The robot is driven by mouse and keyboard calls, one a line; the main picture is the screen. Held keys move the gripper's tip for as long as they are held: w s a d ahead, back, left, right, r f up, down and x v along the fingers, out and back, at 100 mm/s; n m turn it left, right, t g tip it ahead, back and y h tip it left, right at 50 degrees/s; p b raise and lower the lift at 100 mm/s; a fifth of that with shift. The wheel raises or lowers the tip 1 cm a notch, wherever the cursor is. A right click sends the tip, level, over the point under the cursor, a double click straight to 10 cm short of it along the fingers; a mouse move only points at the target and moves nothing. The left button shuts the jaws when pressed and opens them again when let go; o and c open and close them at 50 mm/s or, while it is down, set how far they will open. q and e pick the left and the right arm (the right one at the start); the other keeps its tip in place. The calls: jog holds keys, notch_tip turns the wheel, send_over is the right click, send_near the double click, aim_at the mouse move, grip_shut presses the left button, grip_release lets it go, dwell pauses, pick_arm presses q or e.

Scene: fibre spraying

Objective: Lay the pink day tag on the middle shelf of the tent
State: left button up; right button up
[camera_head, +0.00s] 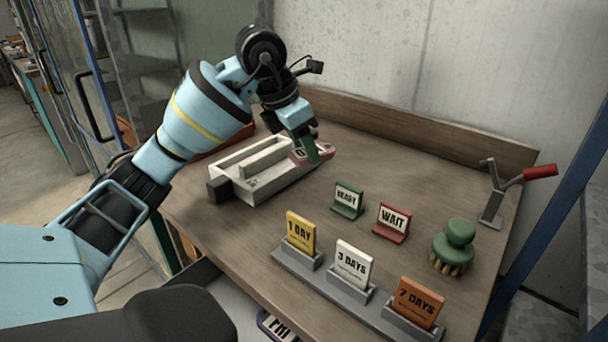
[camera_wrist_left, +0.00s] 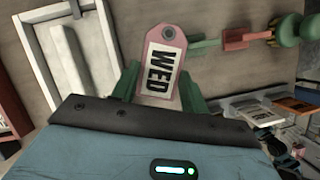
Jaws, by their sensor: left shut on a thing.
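The pink day tag (camera_wrist_left: 164,58), printed WED, is held between the green fingers of my left gripper (camera_wrist_left: 160,88) in the left wrist view. Its holed end points away from the gripper. In the head view the left gripper (camera_head: 312,150) is over the back left of the table, with part of the pink tag (camera_head: 297,154) showing beside the far end of a pale tray. I cannot tell whether the tag touches the tray. A grey framed unit with shelves (camera_head: 148,62) stands at the upper left and may be the tent. My right gripper is not in view.
The pale tray (camera_head: 244,158) lies on the wooden table (camera_head: 400,150). Green READY (camera_head: 348,199) and red WAIT (camera_head: 391,222) signs, a green brush (camera_head: 453,246), a red-handled lever (camera_head: 512,185) and a rack of day cards (camera_head: 338,282) stand to the right. The back middle is clear.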

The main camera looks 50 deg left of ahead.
pick_arm(q)
jog(key=shift+f, duration=0.25)
jog(key=b, duration=0.1)
send_over(309, 199)
jog(key=s, duration=0.1)
jog(key=f, duration=0.5)
jog(key=shift+s+a, duration=0.15)
jog(key=shift+a, duration=0.05)
jog(key=shift+f, duration=0.3)
notch_tip(309, 199, down, 3)
jog(key=shift+f+b, duration=0.15)
jog(key=shift+b, duration=0.2)
jog(key=shift+f, duration=0.3)
